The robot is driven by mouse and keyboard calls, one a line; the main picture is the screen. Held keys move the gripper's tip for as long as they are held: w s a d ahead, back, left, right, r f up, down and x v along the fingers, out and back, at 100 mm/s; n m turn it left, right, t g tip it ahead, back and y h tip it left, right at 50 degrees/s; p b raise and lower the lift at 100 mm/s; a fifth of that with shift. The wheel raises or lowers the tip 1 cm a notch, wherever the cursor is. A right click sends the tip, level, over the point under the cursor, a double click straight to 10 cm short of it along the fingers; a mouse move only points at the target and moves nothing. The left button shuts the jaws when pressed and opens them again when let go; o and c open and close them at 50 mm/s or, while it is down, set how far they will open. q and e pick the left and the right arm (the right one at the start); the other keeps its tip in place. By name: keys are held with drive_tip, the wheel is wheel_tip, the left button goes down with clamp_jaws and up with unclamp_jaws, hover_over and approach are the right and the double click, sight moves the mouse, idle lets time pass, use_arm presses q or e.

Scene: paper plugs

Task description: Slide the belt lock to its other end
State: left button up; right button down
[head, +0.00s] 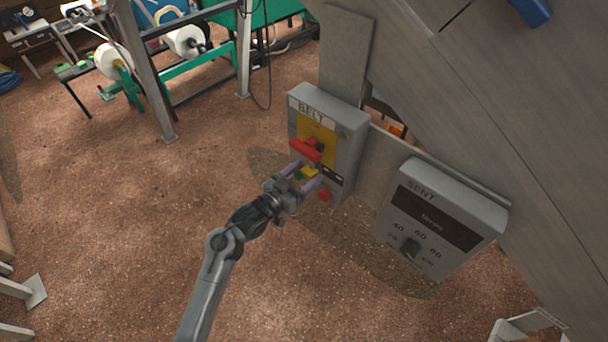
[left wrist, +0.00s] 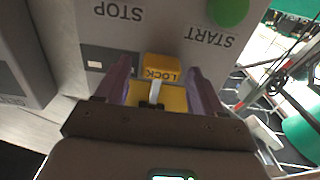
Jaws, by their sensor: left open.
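The grey belt box (head: 348,143) is marked BELT and carries a yellow plate with a red handle (head: 305,150). The belt lock (left wrist: 162,68) is a small yellow block marked LOCK, upside down in the left wrist view, with a pale metal stem below it. It also shows as a yellow patch in the head view (head: 310,171). My left gripper (head: 306,178) is open at the box's lower face. In the left wrist view its purple fingers (left wrist: 160,82) stand on either side of the lock, with gaps visible. My right gripper is not in view.
A green START button (left wrist: 229,11) is near the lock, and a red button (head: 324,195) sits low on the box. A dark window (left wrist: 95,61) lies left of the lock. A grey SENT box (head: 440,218) stands right. Open floor (head: 120,220) lies left.

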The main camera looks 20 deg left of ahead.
sight(311, 163)
use_arm(q)
clamp_jaws()
wheel_tip(311, 163, up, 3)
drive_tip(key=p, duration=0.3)
drive_tip(key=shift+w, duration=0.1)
idle(0.4)
unclamp_jaws()
drive_tip(key=shift+f, duration=0.1)
